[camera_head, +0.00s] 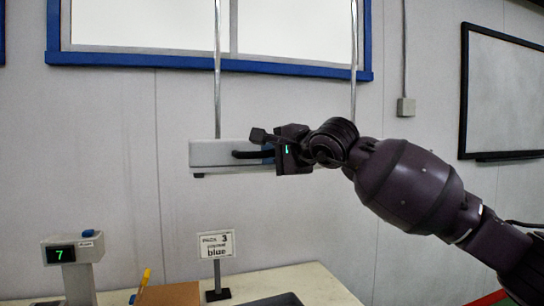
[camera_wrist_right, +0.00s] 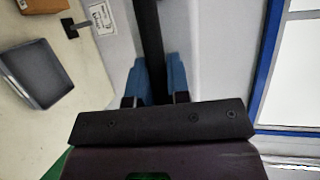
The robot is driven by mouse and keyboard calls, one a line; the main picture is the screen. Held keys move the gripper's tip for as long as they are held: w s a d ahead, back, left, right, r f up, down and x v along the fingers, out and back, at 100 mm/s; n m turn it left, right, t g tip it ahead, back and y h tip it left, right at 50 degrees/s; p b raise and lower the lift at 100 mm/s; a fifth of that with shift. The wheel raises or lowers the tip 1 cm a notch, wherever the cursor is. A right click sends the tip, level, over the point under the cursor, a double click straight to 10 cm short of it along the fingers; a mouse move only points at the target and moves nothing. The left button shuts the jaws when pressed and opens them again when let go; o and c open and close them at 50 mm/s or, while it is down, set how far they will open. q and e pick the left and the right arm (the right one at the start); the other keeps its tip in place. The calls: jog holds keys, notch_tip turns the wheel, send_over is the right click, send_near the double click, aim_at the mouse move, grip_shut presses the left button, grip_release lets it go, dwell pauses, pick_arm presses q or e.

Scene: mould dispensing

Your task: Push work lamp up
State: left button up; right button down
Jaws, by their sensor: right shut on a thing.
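The work lamp (camera_head: 212,154) is a pale grey bar that hangs level in front of the wall on two thin upright rods. A dark handle (camera_head: 243,154) shows on its front. My right gripper (camera_head: 268,154) reaches in from the right and is shut on this handle. In the right wrist view, the dark handle (camera_wrist_right: 150,38) runs between the blue finger pads of my gripper (camera_wrist_right: 158,80). The lamp's right part is hidden behind my gripper and wrist. My left gripper is not in view.
Below the lamp stand a table (camera_head: 325,285), a sign reading "3" and "blue" (camera_head: 216,244) and a display showing 7 (camera_head: 60,254). A dark tray (camera_wrist_right: 33,72) lies on the table. A blue-framed window (camera_head: 140,52) is above. The wall around the lamp is clear.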

notch_tip(320, 180, up, 16)
jog(key=p, duration=0.5)
jog(key=shift+p, duration=0.35)
jog(key=shift+d+r, duration=0.15)
jog(key=c, duration=1.2)
grip_release()
jog(key=shift+o, duration=0.5)
jog(key=shift+f, duration=0.2)
